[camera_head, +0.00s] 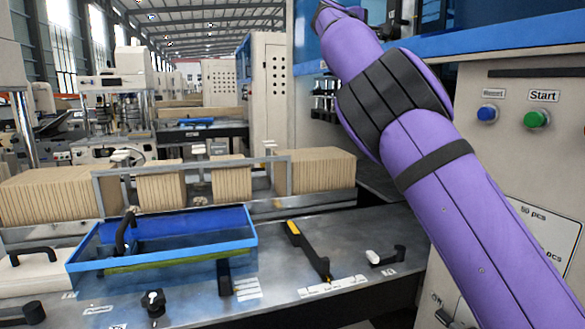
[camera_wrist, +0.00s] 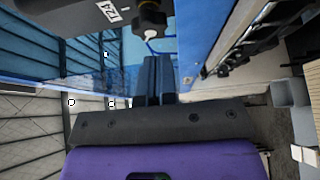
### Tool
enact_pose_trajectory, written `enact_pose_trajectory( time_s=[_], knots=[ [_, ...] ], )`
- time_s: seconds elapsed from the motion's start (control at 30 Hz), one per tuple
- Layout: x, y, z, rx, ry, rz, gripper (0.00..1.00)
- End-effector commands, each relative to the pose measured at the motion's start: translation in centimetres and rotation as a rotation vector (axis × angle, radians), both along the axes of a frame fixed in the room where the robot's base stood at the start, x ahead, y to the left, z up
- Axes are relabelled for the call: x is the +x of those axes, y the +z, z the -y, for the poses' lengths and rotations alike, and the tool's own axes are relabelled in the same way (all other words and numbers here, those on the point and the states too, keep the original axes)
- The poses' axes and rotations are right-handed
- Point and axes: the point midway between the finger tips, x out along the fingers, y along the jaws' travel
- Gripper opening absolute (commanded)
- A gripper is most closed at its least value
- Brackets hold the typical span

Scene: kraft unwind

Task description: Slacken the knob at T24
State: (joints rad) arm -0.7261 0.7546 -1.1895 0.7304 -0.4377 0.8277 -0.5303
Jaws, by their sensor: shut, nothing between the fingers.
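In the wrist view, a dark lobed knob (camera_wrist: 150,18) with a pale tip sits at the top edge. Beside it on the left is a dark block (camera_wrist: 72,16) carrying a white label (camera_wrist: 117,12) that reads T24. My gripper (camera_wrist: 158,62) is shut and empty, its two dark fingers together. The fingertips point toward the knob and appear apart from it. In the head view my purple arm reaches up to the top edge, and the fingers and the T24 knob are not visible there.
Blue machine panels (camera_wrist: 55,85) lie close around the fingers in the wrist view. In the head view, a steel table below holds a blue tray (camera_head: 250,228), a black knob (camera_head: 152,302) and several handles. A panel with a green Start button (camera_head: 536,119) stands right.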

Motion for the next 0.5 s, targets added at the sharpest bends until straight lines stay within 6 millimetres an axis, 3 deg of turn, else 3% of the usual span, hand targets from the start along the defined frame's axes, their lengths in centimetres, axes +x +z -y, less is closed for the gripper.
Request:
enact_pose_trajectory(
  time_s=[0.17, 0.5],
  knots=[
    [0.3, -0.4, 0.7, -0.001, 0.000, 0.000, 0.00],
    [1.5, -0.4, 4.5, 0.000, -0.001, 0.000, 0.00]
  ],
)
